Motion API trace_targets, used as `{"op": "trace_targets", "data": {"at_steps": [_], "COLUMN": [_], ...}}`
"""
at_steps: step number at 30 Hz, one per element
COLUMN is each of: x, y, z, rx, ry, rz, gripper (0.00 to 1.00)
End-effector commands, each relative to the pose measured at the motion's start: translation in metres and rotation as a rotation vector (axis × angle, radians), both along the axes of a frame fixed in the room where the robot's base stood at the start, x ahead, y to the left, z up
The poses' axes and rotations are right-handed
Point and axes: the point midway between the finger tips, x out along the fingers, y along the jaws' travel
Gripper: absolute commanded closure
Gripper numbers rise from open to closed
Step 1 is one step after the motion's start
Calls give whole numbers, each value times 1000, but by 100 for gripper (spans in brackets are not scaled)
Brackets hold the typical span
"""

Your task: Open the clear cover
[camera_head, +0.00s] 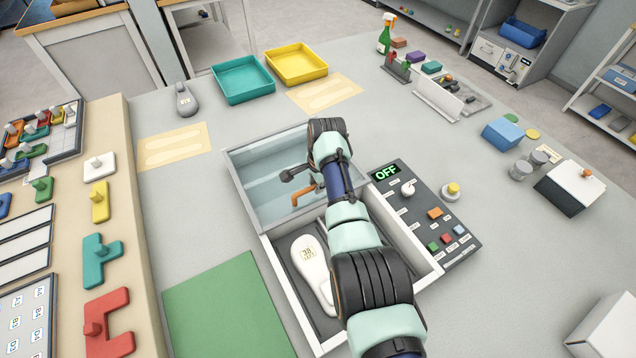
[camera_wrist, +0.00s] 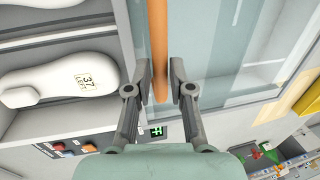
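The clear cover (camera_head: 268,172) is a see-through pane lying over the far part of a white-framed box. Its orange handle (camera_head: 301,197) is near the pane's near edge and also shows as an upright bar in the wrist view (camera_wrist: 159,45). My gripper (camera_head: 304,180) has come down at the handle. My arm hides part of the box.
A control panel (camera_head: 425,215) showing OFF is fixed along the box's right side. A green mat (camera_head: 225,312) lies at the near left. Teal (camera_head: 243,79) and yellow (camera_head: 296,63) trays stand beyond the box.

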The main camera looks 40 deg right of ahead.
Motion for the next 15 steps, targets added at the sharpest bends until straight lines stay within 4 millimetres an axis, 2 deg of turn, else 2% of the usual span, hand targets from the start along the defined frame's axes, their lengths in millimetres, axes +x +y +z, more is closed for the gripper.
{"op": "trace_targets", "data": {"at_steps": [1,3,11,15], "x": [0,0,0,-1], "y": [0,0,0,0], "z": [0,0,0,11], "rx": [0,0,1,0], "ry": [0,0,-1,-3], "rz": [0,0,0,0], "gripper": [66,59,59,59]}}
